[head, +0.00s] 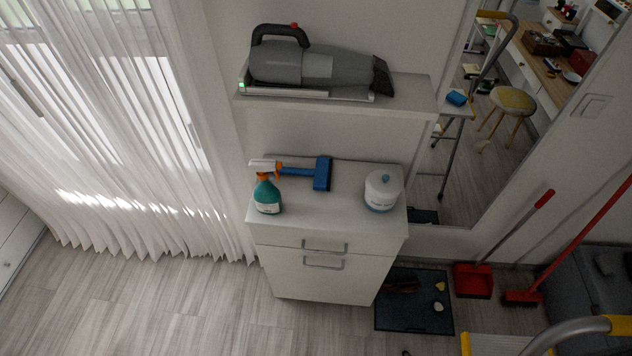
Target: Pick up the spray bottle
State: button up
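The spray bottle (267,194) is teal with a white and orange spray head. It stands upright at the left front of the white cabinet's top, in the head view. Its head overlaps the handle end of a blue brush-like tool (322,174) behind it; I cannot tell whether they touch. My gripper is not in view.
A white lidded container (382,190) stands at the right of the cabinet (330,220). A shelf (415,95) above holds a grey handheld vacuum (315,66). A curtain (150,130) hangs left. A dark mat (415,312) and red dustpan (473,280) are on the floor at right.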

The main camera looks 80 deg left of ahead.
aim_at(267, 196)
jog(key=u, duration=3.25)
jog(key=i+j+u, duration=0.2)
jog(key=j, duration=0.35)
jog(key=i+j+u, duration=0.2)
jog(key=i+j, duration=0.25)
